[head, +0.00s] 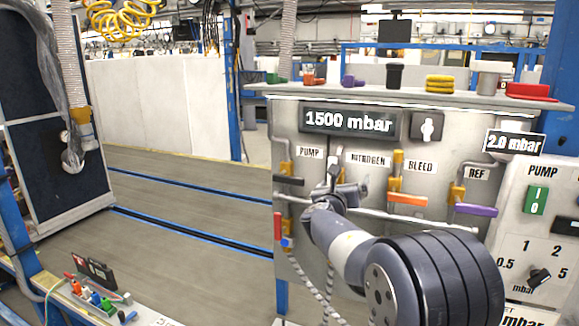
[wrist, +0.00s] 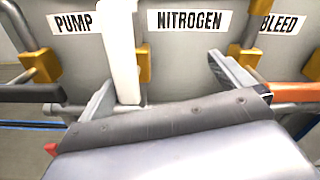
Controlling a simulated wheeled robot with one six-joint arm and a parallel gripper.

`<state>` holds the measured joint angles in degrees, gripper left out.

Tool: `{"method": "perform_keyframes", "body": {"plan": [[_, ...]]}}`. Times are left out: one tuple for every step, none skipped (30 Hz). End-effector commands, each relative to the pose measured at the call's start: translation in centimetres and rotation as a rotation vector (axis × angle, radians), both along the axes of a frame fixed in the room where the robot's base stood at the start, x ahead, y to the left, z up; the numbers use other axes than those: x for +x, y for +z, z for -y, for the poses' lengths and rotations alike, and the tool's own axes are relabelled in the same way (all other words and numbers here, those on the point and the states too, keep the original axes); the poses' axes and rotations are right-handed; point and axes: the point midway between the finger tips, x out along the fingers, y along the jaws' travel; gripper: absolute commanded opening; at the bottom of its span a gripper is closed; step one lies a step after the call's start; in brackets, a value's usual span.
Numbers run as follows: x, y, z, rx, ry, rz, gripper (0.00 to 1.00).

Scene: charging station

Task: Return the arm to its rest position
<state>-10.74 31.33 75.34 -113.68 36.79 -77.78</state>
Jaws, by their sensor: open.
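My gripper (head: 337,188) is in front of the charging panel (head: 350,268), below the NITROGEN label (head: 368,160). In the wrist view its two fingers (wrist: 168,88) are spread apart. A white upright handle (wrist: 118,45) stands between the PUMP and NITROGEN labels, near the left finger; I cannot tell whether they touch. No object is seen held. My arm reaches in from the lower right of the head view and hides part of the panel. The pump valve's dark lever (head: 288,181) and the bleed valve's orange lever (head: 408,199) lie roughly level on either side.
A purple lever (head: 476,210) sits under the REF label. The panel display (head: 350,122) reads 1500 mbar, another display (head: 513,143) 2.0 mbar. Coloured caps stand on the shelf (head: 300,88) above. A pump control box (head: 545,240) is at right. Open floor (head: 190,215) lies left.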

Motion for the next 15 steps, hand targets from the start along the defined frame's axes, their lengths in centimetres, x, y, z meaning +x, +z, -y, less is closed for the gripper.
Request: {"method": "perform_keyframes", "body": {"plan": [[0.0,-0.7,0.1,0.040,-0.001,0.018,1.00],[0.0,-0.8,0.1,0.068,-0.001,0.029,1.00],[0.0,-0.9,0.2,0.103,-0.001,0.043,1.00],[-0.1,-1.0,0.2,0.129,0.000,0.054,1.00],[-0.1,-1.1,0.2,0.154,0.000,0.065,1.00],[-0.1,-1.2,0.2,0.186,0.000,0.078,1.00],[-0.1,-1.2,0.2,0.208,0.000,0.087,1.00],[-0.1,-1.3,0.2,0.230,0.000,0.095,1.00],[-0.1,-1.3,0.2,0.256,0.000,0.106,1.00],[-0.1,-1.4,0.2,0.273,0.000,0.113,1.00],[-0.4,-1.1,0.1,0.273,0.001,0.114,1.00],[-0.7,-1.0,-0.1,0.271,0.002,0.113,1.00],[-0.9,-1.1,-0.2,0.270,0.002,0.111,1.00],[-1.1,-1.1,-0.2,0.269,0.002,0.111,1.00],[-1.2,-1.0,-0.3,0.269,0.001,0.111,1.00]]}}
